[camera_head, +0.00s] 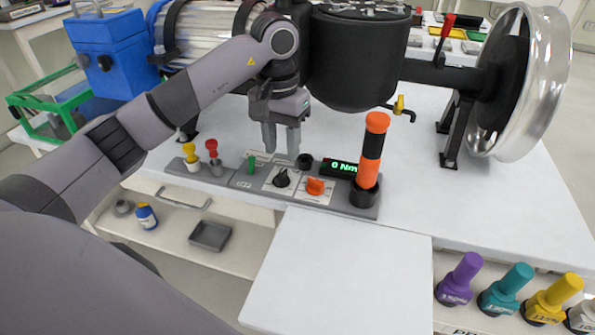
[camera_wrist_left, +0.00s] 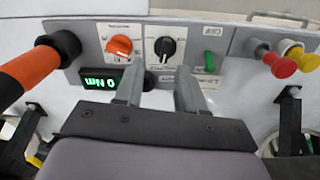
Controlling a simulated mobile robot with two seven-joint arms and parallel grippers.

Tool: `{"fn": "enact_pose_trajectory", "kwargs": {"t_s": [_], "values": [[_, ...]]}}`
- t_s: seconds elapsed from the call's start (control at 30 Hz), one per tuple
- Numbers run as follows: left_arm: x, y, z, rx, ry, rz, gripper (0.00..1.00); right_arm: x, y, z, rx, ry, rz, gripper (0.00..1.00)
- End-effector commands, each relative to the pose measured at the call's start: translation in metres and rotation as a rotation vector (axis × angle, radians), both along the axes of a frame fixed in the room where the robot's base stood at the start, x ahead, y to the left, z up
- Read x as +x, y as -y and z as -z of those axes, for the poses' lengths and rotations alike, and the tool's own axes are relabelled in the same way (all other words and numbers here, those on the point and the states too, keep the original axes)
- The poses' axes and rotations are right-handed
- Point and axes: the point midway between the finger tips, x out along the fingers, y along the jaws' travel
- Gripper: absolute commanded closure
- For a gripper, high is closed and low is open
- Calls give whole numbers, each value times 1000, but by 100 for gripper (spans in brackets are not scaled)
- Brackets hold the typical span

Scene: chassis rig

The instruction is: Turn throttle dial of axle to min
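The grey control panel (camera_head: 230,183) lies along the front of the white bench. It carries a black dial (camera_head: 282,178) on a white plate and an orange dial (camera_head: 315,186) beside it; I cannot read which is the throttle. In the left wrist view the black dial (camera_wrist_left: 165,46) and the orange dial (camera_wrist_left: 120,46) both face me. My left gripper (camera_head: 281,148) hangs above the panel near the black dial, fingers apart and empty. In the left wrist view its fingertips (camera_wrist_left: 160,72) are just short of the black dial, without visible contact. My right gripper is out of view.
A green display (camera_head: 340,168) reads 0 Nm. An orange-black handle (camera_head: 373,150) stands at the panel's right end. Red (camera_head: 212,148) and yellow (camera_head: 189,152) knobs stand at the left. The axle with its wheel (camera_head: 530,85) is behind right. The white surface (camera_head: 340,270) in front is clear.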

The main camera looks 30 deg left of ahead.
Motion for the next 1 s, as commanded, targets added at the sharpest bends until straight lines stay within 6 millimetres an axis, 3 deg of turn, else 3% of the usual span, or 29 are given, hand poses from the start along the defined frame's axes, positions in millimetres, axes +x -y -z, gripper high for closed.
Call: {"fn": "enact_pose_trajectory", "kwargs": {"t_s": [0.17,0.53,0.93,1.0], "values": [[0,-9,6,34,-2,11,61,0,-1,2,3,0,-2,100],[0,-7,59,29,-1,11,61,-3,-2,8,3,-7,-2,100],[0,-7,68,29,2,10,61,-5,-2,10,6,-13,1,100],[0,-7,68,29,2,10,83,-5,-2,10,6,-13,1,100]]}}
